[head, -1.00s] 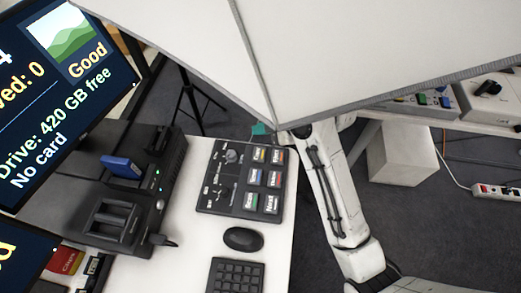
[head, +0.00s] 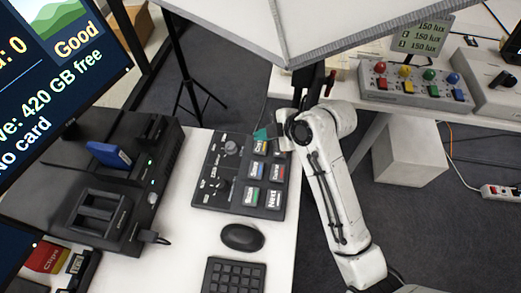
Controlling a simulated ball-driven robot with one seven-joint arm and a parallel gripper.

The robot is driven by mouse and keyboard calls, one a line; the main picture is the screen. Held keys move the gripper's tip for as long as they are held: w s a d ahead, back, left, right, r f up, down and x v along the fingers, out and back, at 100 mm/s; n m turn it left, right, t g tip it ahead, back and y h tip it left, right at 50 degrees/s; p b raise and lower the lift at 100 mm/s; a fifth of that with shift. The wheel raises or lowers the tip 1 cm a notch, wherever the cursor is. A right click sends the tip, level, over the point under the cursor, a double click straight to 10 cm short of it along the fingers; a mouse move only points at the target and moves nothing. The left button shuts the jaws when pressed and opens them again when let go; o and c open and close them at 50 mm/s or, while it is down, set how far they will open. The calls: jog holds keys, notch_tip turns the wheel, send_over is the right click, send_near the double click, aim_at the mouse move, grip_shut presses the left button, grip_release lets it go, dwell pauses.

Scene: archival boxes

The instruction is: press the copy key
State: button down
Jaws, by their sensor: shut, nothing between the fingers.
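The black control panel (head: 214,188) lies on the white desk, with several coloured, labelled keys on its right half. "Next" (head: 274,199) reads at the lower right and what looks like "Scan" (head: 251,196) at the lower left. The yellow-labelled key (head: 261,147) is at the upper left of the group; the upper labels are too small to read, so I cannot tell which key is copy. My gripper (head: 264,133), with teal tips, is shut and empty at the panel's top edge, close to the yellow-labelled key. My wrist partly hides the upper right key.
A black mouse (head: 242,237) and keypad (head: 233,276) lie below the panel. A black dock (head: 110,210) with a blue cartridge (head: 109,154) stands left. A large white canopy (head: 350,20) hangs above my arm. A button box (head: 412,88) sits on the right table.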

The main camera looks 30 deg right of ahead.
aim_at(255, 144)
jog(key=shift+f, duration=0.8)
jog(key=shift+f+b, duration=0.1)
jog(key=shift+b, duration=0.25)
dwell(1.1)
jog(key=shift+f, duration=0.3)
jog(key=shift+f+b, duration=0.4)
jog(key=shift+f, duration=0.1)
dwell(0.7)
dwell(0.3)
jog(key=shift+r+p, duration=0.85)
jog(key=shift+r, duration=0.05)
jog(key=shift+r, duration=0.1)
notch_tip(255, 144, up, 5)
jog(key=p, duration=0.4)
